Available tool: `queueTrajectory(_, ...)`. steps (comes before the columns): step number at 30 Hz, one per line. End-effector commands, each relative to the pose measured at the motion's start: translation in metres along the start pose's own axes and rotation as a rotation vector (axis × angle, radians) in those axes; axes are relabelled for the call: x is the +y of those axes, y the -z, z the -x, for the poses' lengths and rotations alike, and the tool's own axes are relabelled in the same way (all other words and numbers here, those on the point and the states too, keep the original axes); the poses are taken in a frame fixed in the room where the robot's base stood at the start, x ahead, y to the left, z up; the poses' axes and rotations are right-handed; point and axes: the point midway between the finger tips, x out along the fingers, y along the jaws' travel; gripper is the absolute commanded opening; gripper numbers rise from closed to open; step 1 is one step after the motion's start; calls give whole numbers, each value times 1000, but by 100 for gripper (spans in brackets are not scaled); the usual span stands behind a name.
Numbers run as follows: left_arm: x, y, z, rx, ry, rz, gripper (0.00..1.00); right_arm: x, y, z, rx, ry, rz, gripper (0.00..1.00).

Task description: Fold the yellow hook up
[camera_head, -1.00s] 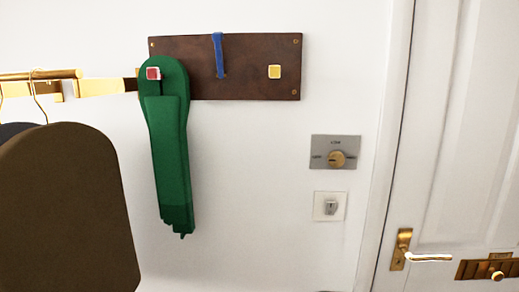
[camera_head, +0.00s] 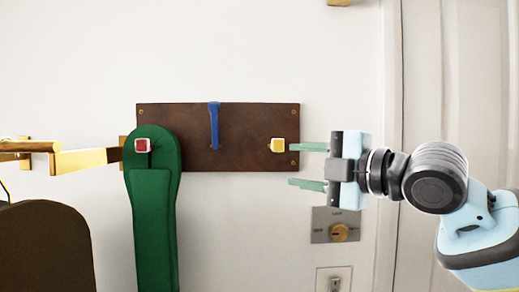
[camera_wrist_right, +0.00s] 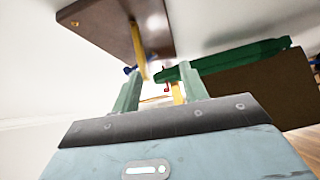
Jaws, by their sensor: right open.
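The yellow hook (camera_head: 277,145) is on the right end of a brown board (camera_head: 240,155) on the wall. Its square pale-yellow end faces me in the head view. In the right wrist view the yellow hook (camera_wrist_right: 138,45) sticks out from the board as a long bar. My right gripper (camera_head: 292,165) is open and empty, just right of the hook. Its upper finger is nearly level with the hook and its lower finger is below it. The right wrist view shows the gripper (camera_wrist_right: 160,78) with the hook beyond the fingers. My left gripper is not in view.
A blue hook (camera_head: 214,125) lies upright along the board's middle. A green item (camera_head: 152,215) hangs at the red hook (camera_head: 142,146) on the left. A gold rail (camera_head: 85,161) and brown item (camera_head: 45,250) are farther left. A grey plate (camera_head: 322,225) is below my gripper.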

Motion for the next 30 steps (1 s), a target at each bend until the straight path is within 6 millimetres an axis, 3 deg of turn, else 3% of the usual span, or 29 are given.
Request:
queueTrajectory(4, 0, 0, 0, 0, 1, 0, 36, 24, 10, 11, 1, -4, 71, 44)
queueTrajectory(14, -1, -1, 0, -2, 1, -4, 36, 31, 14, 13, 3, -4, 94, 44)
queueTrajectory(30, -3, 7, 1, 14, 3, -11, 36, 33, 15, -53, 3, -6, 92, 44)
